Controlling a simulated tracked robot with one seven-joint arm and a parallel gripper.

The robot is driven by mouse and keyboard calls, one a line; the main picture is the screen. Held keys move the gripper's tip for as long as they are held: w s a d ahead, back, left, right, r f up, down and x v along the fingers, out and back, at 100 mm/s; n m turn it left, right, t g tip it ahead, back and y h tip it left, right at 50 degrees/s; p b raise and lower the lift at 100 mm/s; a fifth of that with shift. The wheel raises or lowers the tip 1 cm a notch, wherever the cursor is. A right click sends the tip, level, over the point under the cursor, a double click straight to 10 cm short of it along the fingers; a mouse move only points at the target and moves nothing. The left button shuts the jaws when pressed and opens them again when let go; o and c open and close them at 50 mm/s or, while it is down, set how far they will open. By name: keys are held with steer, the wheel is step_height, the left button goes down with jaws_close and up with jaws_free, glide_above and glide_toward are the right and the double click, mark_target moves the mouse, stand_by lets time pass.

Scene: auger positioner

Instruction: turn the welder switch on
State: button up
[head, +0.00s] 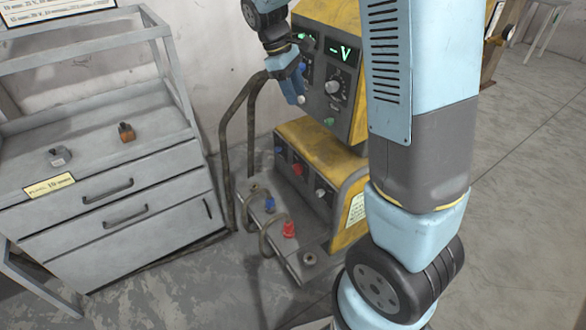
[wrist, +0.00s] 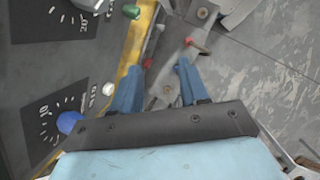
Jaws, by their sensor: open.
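The welder (head: 328,20) is a yellow machine with a dark front panel and lit green displays, one reading "-V" (head: 343,52). A pale knob (head: 332,87) sits on a dial, with a green knob (head: 329,121) below it. I cannot tell which control is the switch. My gripper (head: 299,98) is in front of the upper panel, left of the pale knob. In the wrist view the blue fingers (wrist: 158,78) are apart with nothing between them. The panel lies left of them, with a green knob (wrist: 131,12), a white knob (wrist: 108,88) and a blue knob (wrist: 69,122).
The lower welder section has a red knob (head: 297,169) and a base with a red connector (head: 289,230) and a blue connector (head: 269,204). A grey drawer cabinet (head: 118,205) stands at left. Bare floor (head: 520,220) lies right.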

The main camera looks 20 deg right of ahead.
steer(key=w+a+f+n+h, duration=0.3)
steer(key=w+f+n, duration=0.1)
steer(key=f, duration=0.6)
steer(key=w+a+f+n+g+h, duration=0.1)
steer(key=w+a+f+n+h, duration=0.25)
steer(key=f, duration=0.65)
steer(key=w+a+f+n+h, duration=0.2)
steer(key=w+f+n+h, duration=0.25)
steer(key=f, duration=0.45)
steer(key=n+t+h, duration=0.3)
steer(key=n+h, duration=0.1)
steer(key=n, duration=0.1)
glide_toward(298, 169)
steer(key=w+d, duration=0.1)
steer(key=d, duration=0.6)
steer(key=shift+w, duration=0.35)
steer(key=shift+r, duration=0.15)
steer(key=shift+c, duration=0.4)
steer(key=shift+n+t, duration=0.3)
jaws_close()
